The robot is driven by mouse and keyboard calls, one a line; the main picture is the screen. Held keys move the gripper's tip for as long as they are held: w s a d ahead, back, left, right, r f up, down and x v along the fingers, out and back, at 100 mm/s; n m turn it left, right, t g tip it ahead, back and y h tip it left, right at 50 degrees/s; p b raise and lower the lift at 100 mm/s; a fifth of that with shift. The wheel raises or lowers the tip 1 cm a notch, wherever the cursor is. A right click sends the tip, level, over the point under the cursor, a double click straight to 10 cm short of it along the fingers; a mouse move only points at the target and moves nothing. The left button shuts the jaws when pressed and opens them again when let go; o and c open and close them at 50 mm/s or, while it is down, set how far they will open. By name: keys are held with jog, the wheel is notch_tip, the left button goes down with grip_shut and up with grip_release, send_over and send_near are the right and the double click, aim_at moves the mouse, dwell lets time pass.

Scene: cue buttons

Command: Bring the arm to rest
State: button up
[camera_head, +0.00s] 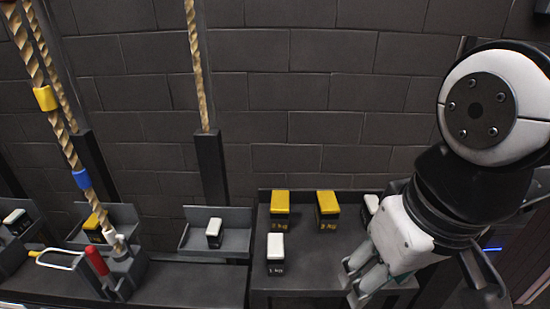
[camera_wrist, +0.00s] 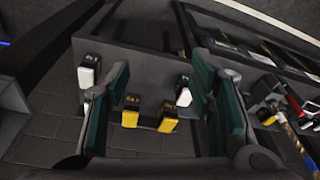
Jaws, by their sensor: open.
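My gripper (camera_head: 358,285) is in the right half of the head view, over the right part of the grey tray. In the wrist view my gripper (camera_wrist: 160,105) has its two dark green finger pads wide apart with nothing held between them. Yellow-topped weights (camera_head: 280,205) and (camera_head: 327,207) stand at the back of the tray, and a white-topped weight (camera_head: 275,254) stands in front of them. Another white-topped weight (camera_head: 371,205) is partly hidden behind my arm. My arm is bent at the right of the head view.
The grey tray (camera_head: 310,281) has bare room at its front. Left of it are bins with weights (camera_head: 213,232), a red-handled lever (camera_head: 97,261) and ropes (camera_head: 196,60) with a yellow and a blue band. A dark block wall (camera_head: 320,110) stands behind.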

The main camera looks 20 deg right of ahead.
notch_tip(320, 180, up, 10)
jog(key=t+p, duration=0.2)
jog(key=p, duration=0.6)
jog(key=shift+w+d, duration=0.1)
